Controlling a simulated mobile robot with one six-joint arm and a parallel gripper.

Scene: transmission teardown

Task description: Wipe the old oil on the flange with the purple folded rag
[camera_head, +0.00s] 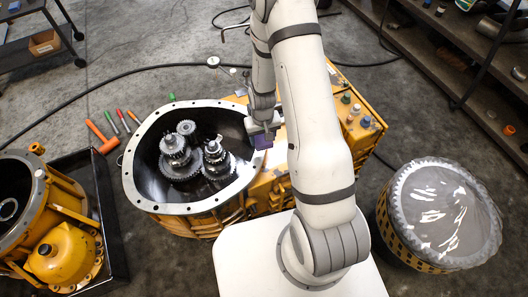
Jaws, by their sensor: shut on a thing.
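The flange (141,193) is the pale metal rim with bolt holes around the open yellow transmission housing (185,222). My gripper (262,130) is over the right side of this rim, pointing down. It is shut on the purple folded rag (262,141), a small purple patch below the fingers. I cannot tell whether the rag touches the rim. My arm hides part of the housing behind it. Gears (178,155) stand on shafts inside the housing. I cannot make out old oil on the visible rim.
A black tray (113,235) at the left holds yellow housing parts (62,250). Hand tools, including an orange hammer (102,137), lie on the floor. A plastic-covered round part (440,213) stands at the right. Shelves (470,50) line the upper right. A black cable crosses the floor.

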